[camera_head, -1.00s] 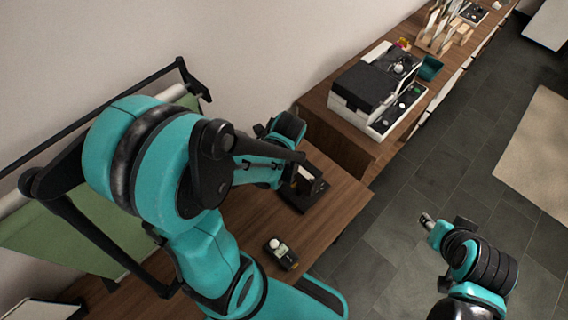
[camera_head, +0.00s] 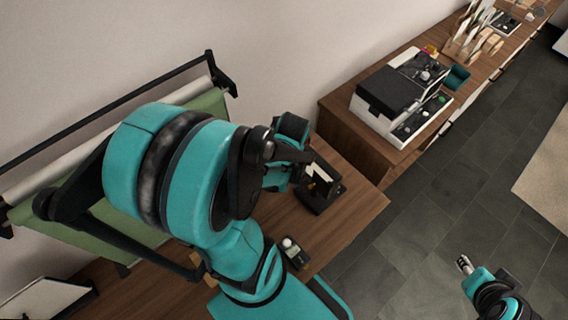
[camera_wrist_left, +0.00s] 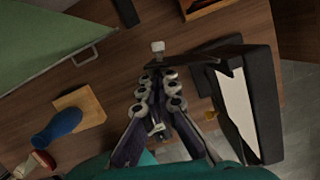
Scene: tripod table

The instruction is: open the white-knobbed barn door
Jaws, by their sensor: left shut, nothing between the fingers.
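A black box-shaped lamp (camera_head: 322,190) with a pale face stands on the wooden table. In the left wrist view its pale face (camera_wrist_left: 236,106) is at the right, and a black flap, the barn door (camera_wrist_left: 208,54), stands out from it to the left. A small white knob (camera_wrist_left: 158,46) shows by the flap's left end. My left gripper (camera_wrist_left: 159,78) is shut and empty, its fingertips just short of the knob in the picture; I cannot tell whether they touch. My arm partly hides it in the head view. My right gripper (camera_head: 464,264) is over the floor, far from the lamp.
A small dark device with a white dome (camera_head: 291,250) lies near the table's front edge. A blue-handled tool (camera_wrist_left: 58,126) on a wooden block and a green panel (camera_wrist_left: 45,35) are at the left. A white-and-black machine (camera_head: 400,105) stands on the farther cabinet.

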